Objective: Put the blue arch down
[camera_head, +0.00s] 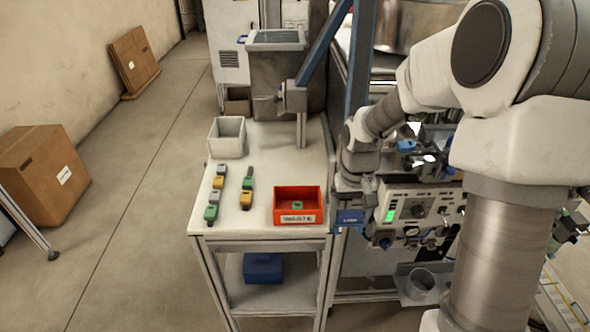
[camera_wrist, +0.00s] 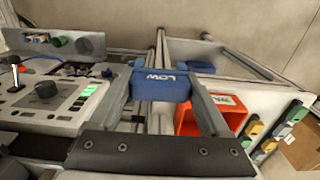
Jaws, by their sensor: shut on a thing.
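The blue arch (camera_wrist: 160,86) is a blue block with pale lettering, seen upside down in the wrist view. My gripper (camera_wrist: 160,78) is shut on it, one finger at each end. In the head view the blue arch (camera_head: 349,217) hangs just right of the white table's front right corner, in front of the control panel. My gripper (camera_head: 350,198) is above it there, partly lost among my arm links and the machine. The arch's underside is hidden.
The white table (camera_head: 262,165) holds a labelled red bin (camera_head: 298,219), a pale open bin (camera_head: 226,151) and two rows of small coloured parts. A control panel (camera_head: 407,208) with a green light stands close right. A blue bin (camera_head: 262,267) is on the lower shelf.

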